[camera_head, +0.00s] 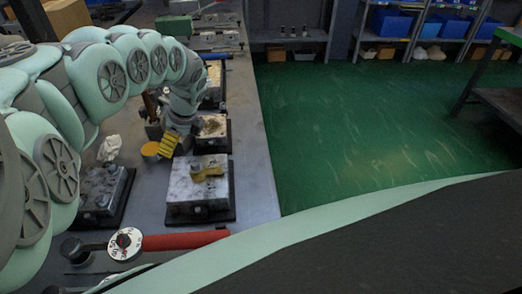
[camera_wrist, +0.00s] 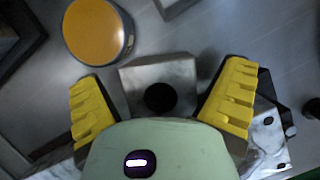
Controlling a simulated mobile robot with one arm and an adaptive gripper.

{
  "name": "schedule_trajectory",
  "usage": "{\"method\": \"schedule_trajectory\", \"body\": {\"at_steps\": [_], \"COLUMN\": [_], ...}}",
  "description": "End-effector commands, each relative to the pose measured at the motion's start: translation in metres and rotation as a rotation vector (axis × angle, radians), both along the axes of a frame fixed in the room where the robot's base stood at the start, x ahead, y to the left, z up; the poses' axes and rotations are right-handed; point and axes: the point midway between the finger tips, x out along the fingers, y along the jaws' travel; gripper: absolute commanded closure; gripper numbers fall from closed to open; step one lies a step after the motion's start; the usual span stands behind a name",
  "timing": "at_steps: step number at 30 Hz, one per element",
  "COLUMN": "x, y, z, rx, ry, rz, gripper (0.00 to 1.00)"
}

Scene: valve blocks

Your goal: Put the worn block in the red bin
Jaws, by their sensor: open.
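My gripper (camera_head: 170,143) has yellow fingers and hangs over the bench, beside an orange-topped round tin. In the wrist view my gripper (camera_wrist: 161,80) is open, its fingers apart. A grey metal block with a dark round hole (camera_wrist: 180,72) lies between and beyond the fingers; I see no grip on it. In the head view a block with a brown, rusty-looking top (camera_head: 211,126) stands to the right of my gripper. A pale block (camera_head: 193,195) with a brass-coloured piece on top stands nearer. I cannot tell for certain which block is the worn one. No red bin shows.
The tin (camera_wrist: 97,30) is close to the left finger. A marbled block (camera_wrist: 268,140) sits beside the right finger. A crumpled white cloth (camera_head: 109,148), another block (camera_head: 101,188) and a red-handled tool (camera_head: 185,240) lie on the bench. Green floor (camera_head: 360,120) lies to the right.

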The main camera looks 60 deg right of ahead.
Motion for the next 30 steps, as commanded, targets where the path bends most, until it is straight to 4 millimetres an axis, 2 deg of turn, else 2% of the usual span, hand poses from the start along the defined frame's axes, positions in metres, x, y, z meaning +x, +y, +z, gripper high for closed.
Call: {"method": "schedule_trajectory", "body": {"at_steps": [6, 27, 30], "x": [-0.001, 0.0001, 0.0005], "y": [-0.0016, -0.001, -0.001], "z": [0.0005, 0.001, 0.0015], "rx": [0.0, -0.001, -0.002], "ry": [-0.001, -0.002, -0.003], "rz": [-0.004, -0.001, -0.001], "gripper": [0.06, 0.78, 0.84]}}
